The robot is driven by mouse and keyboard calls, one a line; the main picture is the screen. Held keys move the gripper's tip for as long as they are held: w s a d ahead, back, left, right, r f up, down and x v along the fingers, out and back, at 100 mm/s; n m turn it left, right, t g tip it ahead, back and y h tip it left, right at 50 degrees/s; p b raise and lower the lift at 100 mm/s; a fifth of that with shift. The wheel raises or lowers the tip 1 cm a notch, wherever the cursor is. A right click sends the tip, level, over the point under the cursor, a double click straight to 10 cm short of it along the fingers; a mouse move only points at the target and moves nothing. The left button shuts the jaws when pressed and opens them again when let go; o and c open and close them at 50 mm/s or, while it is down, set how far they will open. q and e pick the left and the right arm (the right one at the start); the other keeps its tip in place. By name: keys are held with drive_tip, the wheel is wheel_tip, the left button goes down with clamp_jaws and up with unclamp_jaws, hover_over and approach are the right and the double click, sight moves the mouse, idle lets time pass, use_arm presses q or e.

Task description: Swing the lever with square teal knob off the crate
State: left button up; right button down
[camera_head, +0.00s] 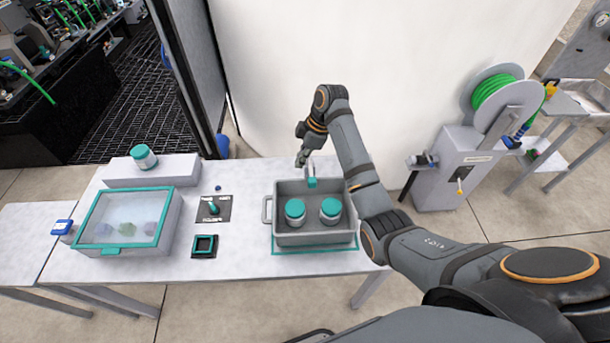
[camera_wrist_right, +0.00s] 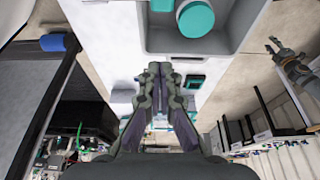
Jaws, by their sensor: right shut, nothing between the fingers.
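A grey crate (camera_head: 315,238) stands on the white table and holds two white jars with teal lids. The lever's square teal knob (camera_head: 311,183) is at the crate's back edge, with its thin arm rising behind it. The knob also shows at the top edge of the right wrist view (camera_wrist_right: 162,5), beside a round teal lid. My right gripper (camera_head: 302,159) is shut and empty, just behind and above the knob, apart from it.
Left of the crate are a black square holder (camera_head: 204,246), a dark plate with a teal handle (camera_head: 213,208) and a clear-lidded teal-framed box (camera_head: 160,200). A white wall rises behind; a hose reel (camera_head: 497,95) stands right.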

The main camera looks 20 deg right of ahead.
sight(311, 170)
use_arm(q)
drive_tip(key=r+p, duration=0.2)
drive_tip(key=w+r+p, duration=0.1)
drive_tip(key=r, duration=0.1)
drive_tip(key=shift+w+r+p, duration=0.1)
drive_tip(key=shift+p, duration=0.3)
use_arm(e)
wheel_tip(311, 170, down, 8)
drive_tip(key=d, duration=0.1)
drive_tip(key=shift+s, duration=0.3)
drive_tip(key=shift+d, duration=0.1)
